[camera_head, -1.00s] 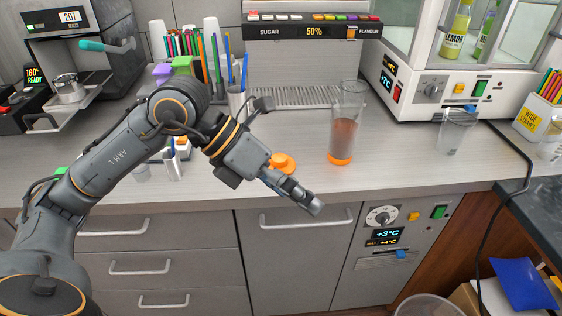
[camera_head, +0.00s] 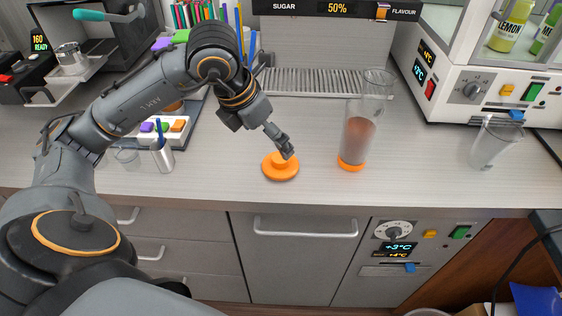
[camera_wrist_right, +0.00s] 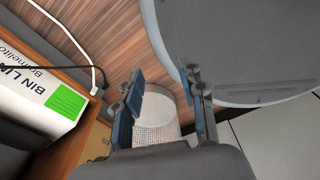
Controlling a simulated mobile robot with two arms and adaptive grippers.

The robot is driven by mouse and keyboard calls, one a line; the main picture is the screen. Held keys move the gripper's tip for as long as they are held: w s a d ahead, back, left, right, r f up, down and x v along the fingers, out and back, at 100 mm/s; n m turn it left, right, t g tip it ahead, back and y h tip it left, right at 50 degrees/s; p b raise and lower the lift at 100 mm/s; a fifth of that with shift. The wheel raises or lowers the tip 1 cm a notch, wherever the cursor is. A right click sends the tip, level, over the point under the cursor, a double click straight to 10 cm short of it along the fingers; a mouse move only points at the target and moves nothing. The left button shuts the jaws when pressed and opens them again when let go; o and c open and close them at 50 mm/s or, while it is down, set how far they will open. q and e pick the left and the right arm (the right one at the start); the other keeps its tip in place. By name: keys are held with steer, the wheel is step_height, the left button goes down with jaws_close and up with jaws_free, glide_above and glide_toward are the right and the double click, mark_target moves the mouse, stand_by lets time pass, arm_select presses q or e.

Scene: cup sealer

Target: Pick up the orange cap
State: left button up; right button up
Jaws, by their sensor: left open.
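The orange cap (camera_head: 281,171) lies on the light counter (camera_head: 225,190) in the head view, a wide disc with a raised knob. My left gripper (camera_head: 286,153) is open, its fingertips pointing down at the knob. The fingertips overlap the knob's upper part in the picture; whether they touch it I cannot tell. A tall clear cup (camera_head: 358,137) with brown liquid and an orange base stands to the right of the cap. My right gripper (camera_wrist_right: 165,105) shows in the right wrist view, open and empty, away from the counter.
An empty clear glass (camera_head: 492,145) stands farther right, by the white machine (camera_head: 485,75). A metal cup (camera_head: 162,156) with a blue pen stands to the left, near colored blocks on a tray. The counter around the cap is clear. A mesh bin (camera_wrist_right: 157,122) is below my right gripper.

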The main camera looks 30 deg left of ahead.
mark_target(280, 157)
arm_select(q)
steer(key=x, duration=0.2)
steer(key=shift+w+f, duration=0.25)
steer(key=shift+w, duration=0.05)
steer(key=shift+w+d+f+p, duration=0.15)
steer(key=shift+f+p, duration=0.1)
steer(key=shift+f, duration=0.2)
steer(key=shift+d+f+p, duration=0.15)
steer(key=shift+f+p, duration=0.05)
steer(key=shift+f, duration=0.3)
steer(key=x, duration=0.2)
steer(key=shift+w+d+f, duration=0.1)
steer(key=shift+d+f, duration=0.05)
steer(key=shift+f, duration=0.1)
steer(key=shift+w+f, duration=0.15)
steer(key=shift+f, duration=0.3)
steer(key=c, duration=1)
steer(key=shift+c, duration=0.3)
arm_select(e)
steer(key=shift+w+d+r, duration=0.15)
steer(key=shift+w+r, duration=0.6)
steer(key=shift+w, duration=0.2)
